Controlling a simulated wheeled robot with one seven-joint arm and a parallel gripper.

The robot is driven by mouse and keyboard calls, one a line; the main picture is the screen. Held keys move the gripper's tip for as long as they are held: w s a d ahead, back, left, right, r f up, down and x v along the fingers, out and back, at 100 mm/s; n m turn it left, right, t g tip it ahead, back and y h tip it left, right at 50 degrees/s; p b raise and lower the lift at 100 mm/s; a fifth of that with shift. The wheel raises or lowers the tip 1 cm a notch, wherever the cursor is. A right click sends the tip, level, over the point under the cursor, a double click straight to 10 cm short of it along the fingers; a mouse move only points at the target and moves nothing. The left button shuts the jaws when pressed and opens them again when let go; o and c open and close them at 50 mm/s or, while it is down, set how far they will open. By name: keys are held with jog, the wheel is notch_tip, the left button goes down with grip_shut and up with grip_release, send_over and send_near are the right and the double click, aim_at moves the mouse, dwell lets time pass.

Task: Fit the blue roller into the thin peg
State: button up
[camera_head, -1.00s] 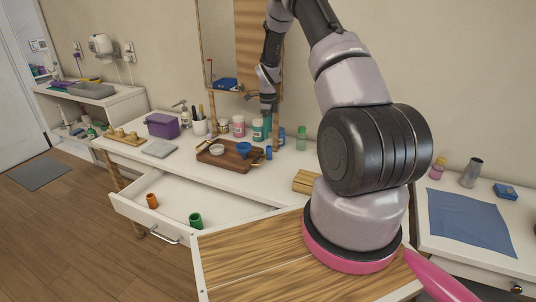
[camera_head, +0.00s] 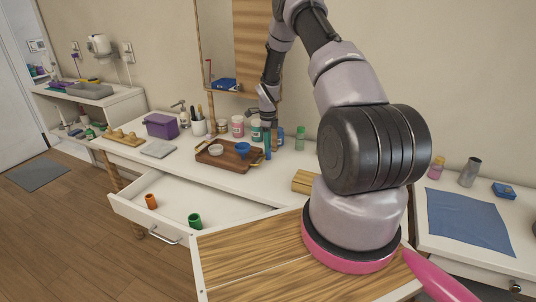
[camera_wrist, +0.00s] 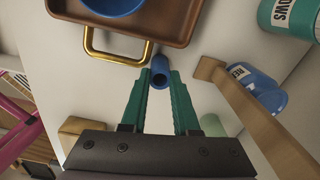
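The blue roller (camera_wrist: 160,72) is a small hollow cylinder, with its open end facing the wrist camera. It stands on the white counter beside the brown tray; in the head view the roller (camera_head: 268,154) shows just below my gripper (camera_head: 267,140). In the wrist view my gripper's green fingers (camera_wrist: 160,84) point down, one on each side of the roller, apart and not clearly touching it. A wooden board (camera_head: 123,137) with several short pegs lies at the counter's left end; which peg is thin cannot be told.
The brown tray (camera_head: 217,163) with brass handles holds a blue bowl (camera_head: 243,149) and a white bowl. Jars and bottles (camera_head: 238,126) stand behind. An open drawer (camera_head: 165,207) holds orange and green rollers.

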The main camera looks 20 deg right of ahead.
grip_shut()
jog(key=shift+r, duration=0.15)
